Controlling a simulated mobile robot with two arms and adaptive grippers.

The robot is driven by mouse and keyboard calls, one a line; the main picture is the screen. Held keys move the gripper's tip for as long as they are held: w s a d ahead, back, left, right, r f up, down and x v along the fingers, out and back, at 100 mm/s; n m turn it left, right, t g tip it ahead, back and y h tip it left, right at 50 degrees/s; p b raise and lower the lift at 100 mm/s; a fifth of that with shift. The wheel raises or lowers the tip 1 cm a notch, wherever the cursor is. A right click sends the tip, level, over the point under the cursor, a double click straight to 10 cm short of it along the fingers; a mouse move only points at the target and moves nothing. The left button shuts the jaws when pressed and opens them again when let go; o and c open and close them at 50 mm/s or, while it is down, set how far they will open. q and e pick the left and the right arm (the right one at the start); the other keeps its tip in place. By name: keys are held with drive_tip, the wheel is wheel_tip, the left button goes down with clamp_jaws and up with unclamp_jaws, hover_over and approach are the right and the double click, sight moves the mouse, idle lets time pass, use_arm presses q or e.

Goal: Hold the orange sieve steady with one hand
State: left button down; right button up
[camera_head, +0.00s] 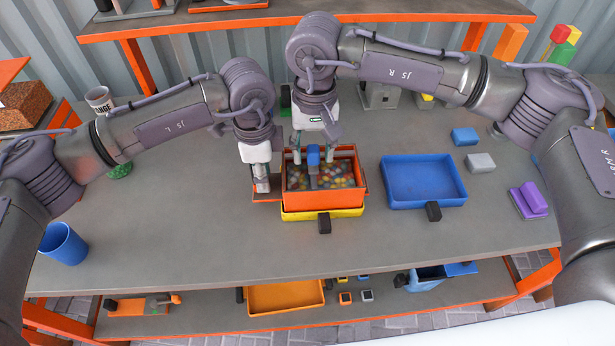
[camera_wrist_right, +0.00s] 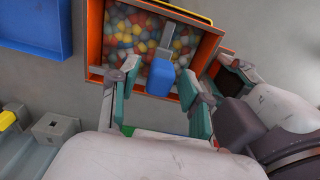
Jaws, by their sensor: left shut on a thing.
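The orange sieve (camera_head: 318,201) is full of multicoloured pellets and sits over a yellow tray (camera_head: 345,213) on the grey table. My left gripper (camera_head: 262,186) is shut on the sieve's left side; in the right wrist view it appears at a dark handle (camera_wrist_right: 231,81) beside the sieve wall. A tool with a blue handle (camera_head: 313,156) and a grey shaft lies in the sieve on the pellets. My right gripper (camera_wrist_right: 160,92) is open above the sieve's far edge, its fingers on either side of the blue handle and apart from each other. Whether they touch it is unclear.
A blue tray (camera_head: 424,183) stands right of the sieve. Blue and grey blocks (camera_head: 465,137) and a purple piece (camera_head: 530,200) lie further right. A blue cup (camera_head: 63,243) stands far left. The front of the table is clear.

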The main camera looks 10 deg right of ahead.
drive_tip(key=shift+r, duration=3.5)
use_arm(q)
drive_tip(key=c, duration=0.7)
unclamp_jaws()
